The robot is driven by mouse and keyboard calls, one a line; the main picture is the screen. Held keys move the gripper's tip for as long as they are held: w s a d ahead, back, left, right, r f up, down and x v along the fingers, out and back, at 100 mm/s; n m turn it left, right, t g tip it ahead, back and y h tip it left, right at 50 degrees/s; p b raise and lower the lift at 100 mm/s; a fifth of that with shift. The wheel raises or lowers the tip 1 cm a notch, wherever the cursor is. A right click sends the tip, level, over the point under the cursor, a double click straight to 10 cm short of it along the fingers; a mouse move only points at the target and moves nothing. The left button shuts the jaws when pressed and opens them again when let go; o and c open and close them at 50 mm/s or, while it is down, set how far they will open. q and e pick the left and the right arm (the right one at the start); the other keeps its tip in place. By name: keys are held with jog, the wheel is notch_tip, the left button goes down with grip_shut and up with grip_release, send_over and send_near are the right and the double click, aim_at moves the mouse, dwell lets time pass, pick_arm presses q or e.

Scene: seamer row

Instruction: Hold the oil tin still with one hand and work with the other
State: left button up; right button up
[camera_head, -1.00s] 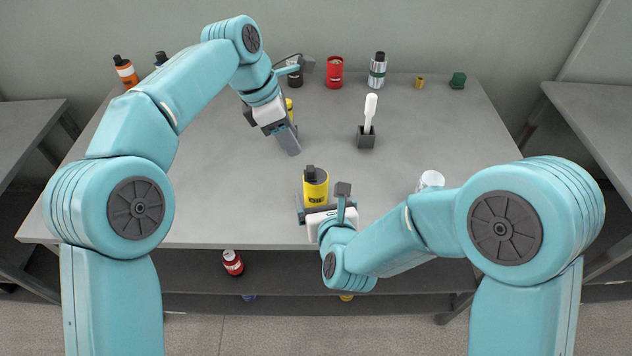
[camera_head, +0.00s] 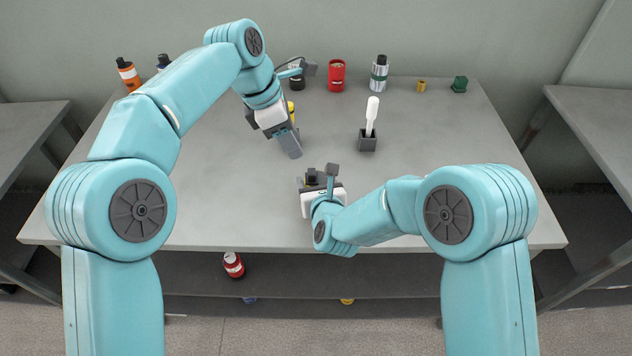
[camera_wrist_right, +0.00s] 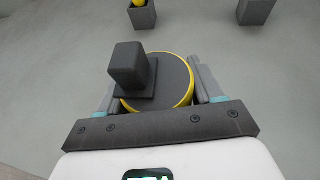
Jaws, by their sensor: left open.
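The oil tin (camera_wrist_right: 178,76) has a dark round top with a yellow rim and a dark block-shaped cap. In the right wrist view it sits between the fingers of my right gripper (camera_wrist_right: 158,92), which lie close against both sides. In the head view my right gripper (camera_head: 311,186) is at the middle front of the table and hides most of the tin. My left gripper (camera_head: 289,146) is open and points down, farther back and slightly left. A yellow item (camera_head: 291,108) shows partly behind it; the rest is hidden.
A dark holder (camera_head: 367,144) with a white-handled tool stands right of my left gripper. Along the back edge of the table (camera_head: 440,150) are a red can (camera_head: 336,76), a silver bottle (camera_head: 379,73), a brass piece (camera_head: 421,85) and a green block (camera_head: 460,84). The table's right side is clear.

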pick_arm(q)
jog(key=shift+f, duration=0.1)
jog(key=c, duration=0.4)
jog(key=a+f+n+g+h, duration=0.1)
jog(key=f+n, duration=0.1)
jog(key=s+a+f+n+g+h, duration=0.1)
jog(key=a+f+n+h, duration=0.1)
jog(key=f, duration=0.1)
jog(key=a+f+n+g+h, duration=0.1)
jog(key=f+n+h, duration=0.1)
jog(key=f, duration=0.1)
jog(key=shift+s+a, duration=0.25)
jog(key=shift+a, duration=0.05)
grip_shut()
jog(key=w+a+f+n+t+h, duration=0.1)
jog(key=a+f+n+t+h, duration=0.2)
jog(key=a+n+h, duration=0.6)
jog(key=shift+w+a+n, duration=0.15)
jog(key=shift+a+n, duration=0.05)
jog(key=shift+n, duration=0.5)
